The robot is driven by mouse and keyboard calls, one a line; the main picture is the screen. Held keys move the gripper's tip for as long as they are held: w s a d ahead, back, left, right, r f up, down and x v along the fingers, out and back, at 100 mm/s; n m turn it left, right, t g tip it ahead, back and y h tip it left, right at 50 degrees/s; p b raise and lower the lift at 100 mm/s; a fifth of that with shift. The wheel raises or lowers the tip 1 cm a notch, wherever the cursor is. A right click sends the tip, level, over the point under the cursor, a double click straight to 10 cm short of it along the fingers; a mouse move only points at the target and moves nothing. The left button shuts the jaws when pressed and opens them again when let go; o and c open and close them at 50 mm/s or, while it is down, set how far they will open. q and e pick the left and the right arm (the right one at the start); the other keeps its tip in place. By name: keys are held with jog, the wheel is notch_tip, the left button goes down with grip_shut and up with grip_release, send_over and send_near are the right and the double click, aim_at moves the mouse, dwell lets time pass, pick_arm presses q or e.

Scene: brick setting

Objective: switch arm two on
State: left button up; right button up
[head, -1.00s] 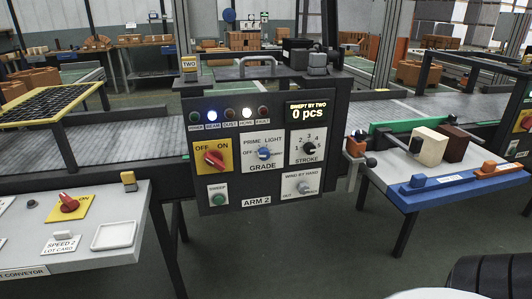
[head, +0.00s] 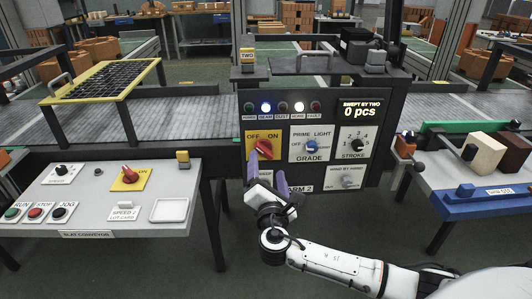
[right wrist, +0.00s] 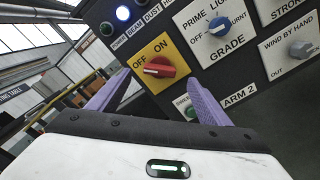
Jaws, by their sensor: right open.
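The ARM 2 panel (head: 318,118) stands upright at the middle of the head view. Its red OFF/ON knob (head: 265,148) sits on a yellow plate at the panel's left. In the right wrist view the red knob (right wrist: 158,68) lies nearly level, its white-marked end to the left, on the OFF side. My right gripper (head: 268,168) is open and empty in front of the panel, just below the knob. In the right wrist view its purple fingers (right wrist: 160,98) are spread, with the knob beyond the gap, apparently untouched. My left gripper is out of view.
The GRADE knob (head: 311,147) and STROKE knob (head: 357,145) are to the right. The BEAM lamp (head: 266,107) and HOME lamp (head: 299,107) are lit. The display (head: 359,109) reads 0 pcs. A conveyor console (head: 95,210) with another red switch (head: 130,174) is at left.

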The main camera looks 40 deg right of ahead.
aim_at(266, 153)
jog(key=x, duration=0.7)
jog(key=shift+w, duration=0.15)
jog(key=shift+c, duration=1.1)
jog(key=c, duration=0.8)
jog(key=shift+f, duration=0.1)
